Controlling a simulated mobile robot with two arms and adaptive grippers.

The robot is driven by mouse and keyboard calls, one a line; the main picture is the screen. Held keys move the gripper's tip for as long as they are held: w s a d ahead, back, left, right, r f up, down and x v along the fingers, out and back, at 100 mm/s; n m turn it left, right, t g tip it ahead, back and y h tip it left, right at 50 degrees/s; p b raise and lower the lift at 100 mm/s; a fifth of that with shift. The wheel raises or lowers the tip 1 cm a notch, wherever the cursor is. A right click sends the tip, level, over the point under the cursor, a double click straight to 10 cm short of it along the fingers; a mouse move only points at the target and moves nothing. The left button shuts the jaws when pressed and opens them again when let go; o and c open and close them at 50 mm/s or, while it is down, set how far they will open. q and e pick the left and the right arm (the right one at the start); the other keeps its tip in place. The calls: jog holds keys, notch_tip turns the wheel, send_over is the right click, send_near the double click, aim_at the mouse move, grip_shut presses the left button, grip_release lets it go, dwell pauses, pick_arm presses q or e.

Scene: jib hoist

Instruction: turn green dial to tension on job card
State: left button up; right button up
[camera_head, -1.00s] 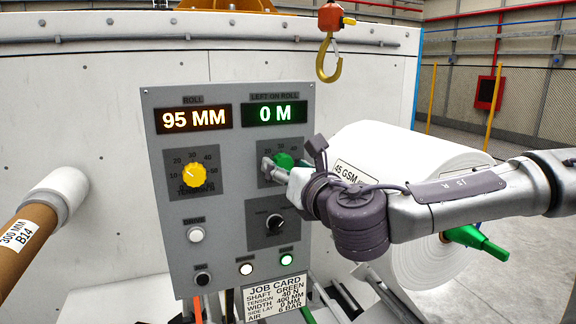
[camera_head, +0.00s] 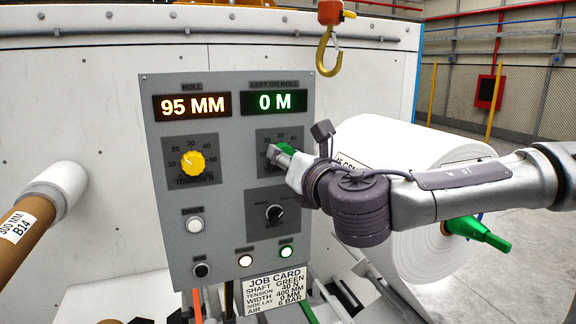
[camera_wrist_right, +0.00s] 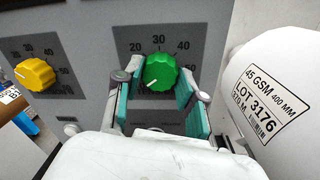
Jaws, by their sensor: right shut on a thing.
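The green dial (camera_wrist_right: 160,72) is on the grey panel between the fingers of my right gripper (camera_wrist_right: 160,90), which is shut on it. In the wrist view its white pointer line points to the lower left, below the 20 mark. In the head view the green dial (camera_head: 287,147) is mostly hidden by my right gripper (camera_head: 278,153). The job card (camera_head: 275,291) below the panel reads shaft green, tension 40 N, width 400 mm, side lay 0 mm, air 6 bar. My left gripper is not in view.
A yellow dial (camera_head: 193,163) sits left of the green one. A black knob (camera_head: 274,212) is below it. Displays read 95 MM (camera_head: 192,104) and 0 M (camera_head: 275,108). A white roll (camera_head: 415,160) stands close on the right. A hook (camera_head: 327,55) hangs above.

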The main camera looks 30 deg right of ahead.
jog(key=shift+a+m+g+h+b, duration=0.1)
jog(key=shift+m+h+b, duration=0.25)
jog(key=shift+m+b, duration=4.85)
jog(key=shift+m+g+h+b, duration=0.1)
jog(key=shift+m+h+b, duration=0.2)
jog(key=shift+m+b, duration=4.85)
jog(key=shift+a+m+g+h+b, duration=0.1)
jog(key=shift+m+h+b, duration=0.25)
jog(key=shift+m+b, duration=4.85)
jog(key=m+p, duration=0.4)
jog(key=shift+m, duration=0.35)
jog(key=o, duration=1.1)
jog(key=shift+o, duration=0.2)
